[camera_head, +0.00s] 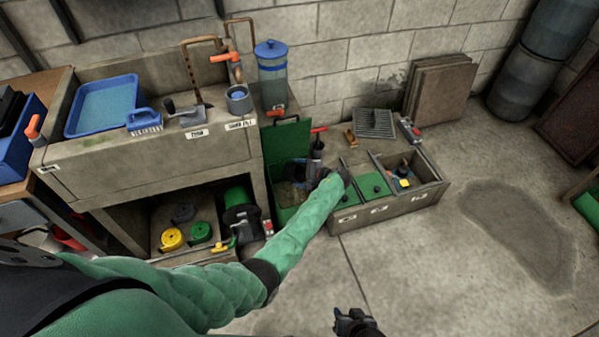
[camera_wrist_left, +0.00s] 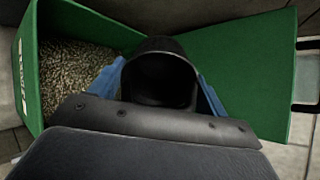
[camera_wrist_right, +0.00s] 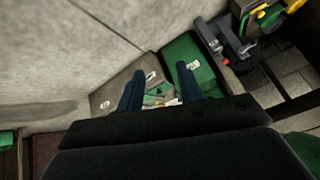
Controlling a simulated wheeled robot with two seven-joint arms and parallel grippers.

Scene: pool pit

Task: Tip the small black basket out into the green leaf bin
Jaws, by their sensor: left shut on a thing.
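The green leaf bin (camera_head: 284,192) stands on the floor beside the stone sink unit, its lid raised. In the left wrist view the bin (camera_wrist_left: 29,75) holds brown, grainy matter. My left gripper (camera_head: 318,172) is over the bin's right side. In the left wrist view its blue fingers (camera_wrist_left: 160,88) are shut on the small black basket (camera_wrist_left: 160,52), one on each side. The basket's dark round mouth shows; I cannot make out anything inside. My right gripper (camera_head: 352,322) is low at the front. In the right wrist view its fingers (camera_wrist_right: 158,90) are apart and empty.
A divided stone trough (camera_head: 385,210) with green lids stands right of the bin. The sink unit (camera_head: 150,150) with a blue tub (camera_head: 102,106) and a blue-lidded jar (camera_head: 271,75) is at left. Open concrete floor lies to the right.

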